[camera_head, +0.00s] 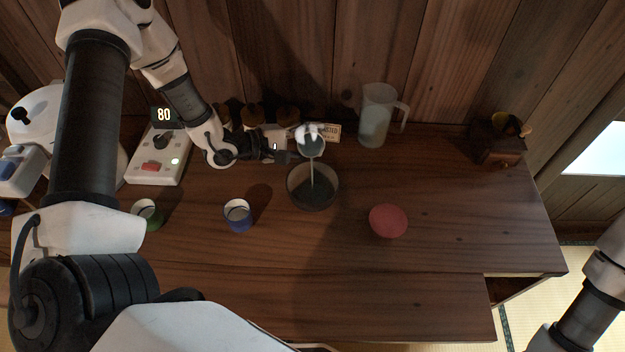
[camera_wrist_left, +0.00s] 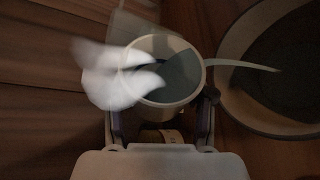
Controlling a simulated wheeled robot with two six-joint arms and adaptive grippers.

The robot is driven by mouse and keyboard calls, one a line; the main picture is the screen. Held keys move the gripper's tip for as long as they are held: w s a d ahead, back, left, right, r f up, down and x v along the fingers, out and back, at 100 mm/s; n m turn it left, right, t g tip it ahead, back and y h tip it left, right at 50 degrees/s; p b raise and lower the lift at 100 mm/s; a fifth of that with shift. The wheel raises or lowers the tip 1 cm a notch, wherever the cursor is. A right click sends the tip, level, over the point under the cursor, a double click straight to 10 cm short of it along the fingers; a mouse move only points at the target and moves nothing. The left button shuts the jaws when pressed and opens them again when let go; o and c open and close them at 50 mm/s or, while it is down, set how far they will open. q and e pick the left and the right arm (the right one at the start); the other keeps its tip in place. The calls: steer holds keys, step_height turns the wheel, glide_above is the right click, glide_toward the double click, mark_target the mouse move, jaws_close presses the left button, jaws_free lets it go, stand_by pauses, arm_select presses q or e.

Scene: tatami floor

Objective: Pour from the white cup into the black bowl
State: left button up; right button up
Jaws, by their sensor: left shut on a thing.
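The white cup (camera_head: 311,147) is tilted above the black bowl (camera_head: 313,200), and a thin stream runs from its rim down into the bowl. My left gripper (camera_head: 290,155) is shut on the white cup from its left side. In the left wrist view the cup (camera_wrist_left: 198,82) sits between the fingers, with grey-blue liquid inside and a pale stream leaving to the right. The bowl's rim (camera_wrist_left: 228,60) shows at the right there. A white blurred shape (camera_wrist_left: 105,75) covers the cup's left part. The right gripper is out of view; only part of my right arm shows at the right edge.
A blue cup (camera_head: 238,221) and a green cup (camera_head: 152,219) stand left of the bowl. A pink bowl (camera_head: 388,221) is to its right. A clear pitcher (camera_head: 376,118), a wooden box (camera_head: 497,142) and small jars (camera_head: 252,115) stand at the back. The table's front (camera_head: 380,305) is clear.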

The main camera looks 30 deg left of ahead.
arm_select(q)
steer(key=shift+s, duration=0.1)
steer(key=shift+f, duration=0.1)
steer(key=shift+w+f, duration=0.2)
steer(key=shift+w, duration=0.1)
steer(key=shift+s+r+m, duration=0.1)
steer(key=shift+s+m, duration=0.2)
steer(key=shift+b, duration=0.35)
steer(key=shift+w+f+t, duration=0.25)
steer(key=shift+t, duration=0.05)
steer(key=shift+s+r, duration=0.1)
steer(key=shift+s, duration=0.15)
steer(key=shift+w+d+m+b, duration=0.1)
steer(key=shift+m+b, duration=0.2)
